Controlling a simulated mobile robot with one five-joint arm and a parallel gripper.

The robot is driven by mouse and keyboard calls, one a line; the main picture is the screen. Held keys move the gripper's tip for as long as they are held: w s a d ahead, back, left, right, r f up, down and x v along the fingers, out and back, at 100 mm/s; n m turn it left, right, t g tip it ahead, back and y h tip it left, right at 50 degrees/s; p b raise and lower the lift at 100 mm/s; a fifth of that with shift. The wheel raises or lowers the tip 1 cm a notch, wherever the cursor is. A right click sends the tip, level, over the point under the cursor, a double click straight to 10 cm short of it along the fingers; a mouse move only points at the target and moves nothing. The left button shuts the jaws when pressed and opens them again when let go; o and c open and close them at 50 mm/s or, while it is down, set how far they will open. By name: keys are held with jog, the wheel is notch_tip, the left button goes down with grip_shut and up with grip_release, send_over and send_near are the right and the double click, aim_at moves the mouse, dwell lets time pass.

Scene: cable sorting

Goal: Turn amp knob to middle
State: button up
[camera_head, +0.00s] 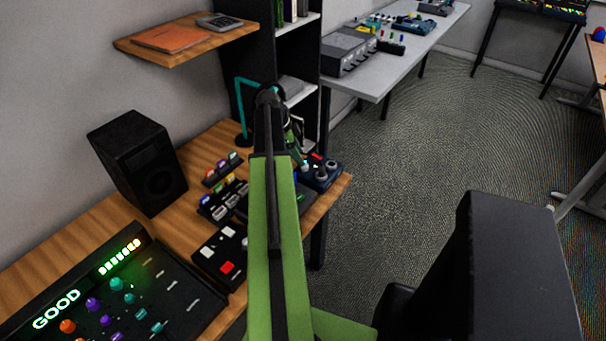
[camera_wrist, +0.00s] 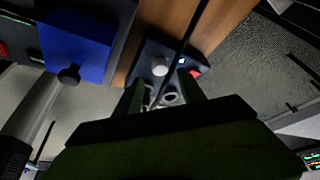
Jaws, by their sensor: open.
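A small dark blue box with round knobs (camera_head: 322,179), which may be the amp, sits near the right end of the wooden desk in the head view. In the wrist view the box (camera_wrist: 150,47) shows a grey knob (camera_wrist: 160,66), a red part (camera_wrist: 195,73) and a ring-shaped part (camera_wrist: 170,98). My gripper (camera_wrist: 162,90) is open, its two dark fingers on either side of the ring-shaped part. I cannot tell whether they touch it. My green arm hides much of the gripper in the head view. The knob's setting is too small to read.
A black speaker (camera_head: 138,162) and a lit mixer panel marked GOOD (camera_head: 125,295) stand to the left on the desk (camera_head: 72,240). Switch boxes (camera_head: 222,252) lie left of my arm. A teal lamp (camera_head: 240,105) and black shelf (camera_head: 258,50) stand behind. A blue block (camera_wrist: 75,45) is close in the wrist view.

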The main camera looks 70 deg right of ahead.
aim_at(305, 167)
jog(key=b+x, duration=0.3)
jog(key=x, duration=0.2)
jog(key=shift+r, duration=0.1)
grip_shut()
